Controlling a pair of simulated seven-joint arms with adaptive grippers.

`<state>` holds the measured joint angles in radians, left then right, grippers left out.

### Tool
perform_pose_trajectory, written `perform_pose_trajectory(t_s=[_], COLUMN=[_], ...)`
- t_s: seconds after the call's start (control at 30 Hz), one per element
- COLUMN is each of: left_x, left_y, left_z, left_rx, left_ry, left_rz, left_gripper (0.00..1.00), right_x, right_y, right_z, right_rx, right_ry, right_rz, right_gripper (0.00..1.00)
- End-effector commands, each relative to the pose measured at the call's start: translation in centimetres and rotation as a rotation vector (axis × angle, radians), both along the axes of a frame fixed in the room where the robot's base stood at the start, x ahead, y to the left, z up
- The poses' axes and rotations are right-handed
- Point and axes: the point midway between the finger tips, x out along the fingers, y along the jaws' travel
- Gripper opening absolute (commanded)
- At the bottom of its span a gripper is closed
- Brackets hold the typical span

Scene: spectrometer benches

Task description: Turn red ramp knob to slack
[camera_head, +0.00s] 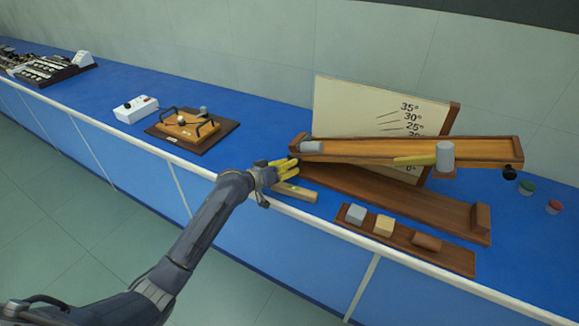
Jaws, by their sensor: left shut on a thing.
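A wooden ramp (360,150) with raised rims runs across a pale angle board (350,105) marked in degrees. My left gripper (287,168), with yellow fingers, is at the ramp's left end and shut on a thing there. Its fingers hide what they hold, and I see no red knob between them. A round red piece (554,206) sits far right on the blue bench, apart from my gripper. A black knob (510,172) is at the ramp's right end. My right gripper is not in view.
A grey cylinder (445,156) shows at the ramp's right part, beside a yellow strip (415,160). A tray (450,258) with several blocks lies in front. A green round piece (527,187) is at right. A white box (135,109) and a wooden device (187,130) stand left.

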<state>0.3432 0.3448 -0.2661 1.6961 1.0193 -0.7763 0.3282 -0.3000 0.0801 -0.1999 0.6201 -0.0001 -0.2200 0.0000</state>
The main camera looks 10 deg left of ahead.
Motion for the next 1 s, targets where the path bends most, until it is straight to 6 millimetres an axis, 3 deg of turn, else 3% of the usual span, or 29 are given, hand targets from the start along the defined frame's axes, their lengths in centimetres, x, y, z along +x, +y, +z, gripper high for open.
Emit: perform_pose_trajectory(t_s=[0.37, 0.4, 0.63, 1.0], left_x=[0.01, 0.01, 0.01, -0.4], left_y=[0.05, 0.05, 0.04, 0.32], left_z=[-0.02, -0.02, -0.02, 0.06], left_rx=[-0.002, -0.002, -0.002, -0.001], left_ry=[0.001, 0.001, 0.001, 0.001], left_rz=[0.001, 0.001, 0.001, 0.0], left_gripper=[0.0, 0.23, 0.49, 0.51], right_x=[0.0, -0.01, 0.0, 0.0], right_y=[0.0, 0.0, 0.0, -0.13], right_z=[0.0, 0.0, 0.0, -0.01], right_rx=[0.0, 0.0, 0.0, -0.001], right_ry=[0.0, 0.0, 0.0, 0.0], right_rz=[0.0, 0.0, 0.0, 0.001], right_gripper=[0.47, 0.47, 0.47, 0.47])
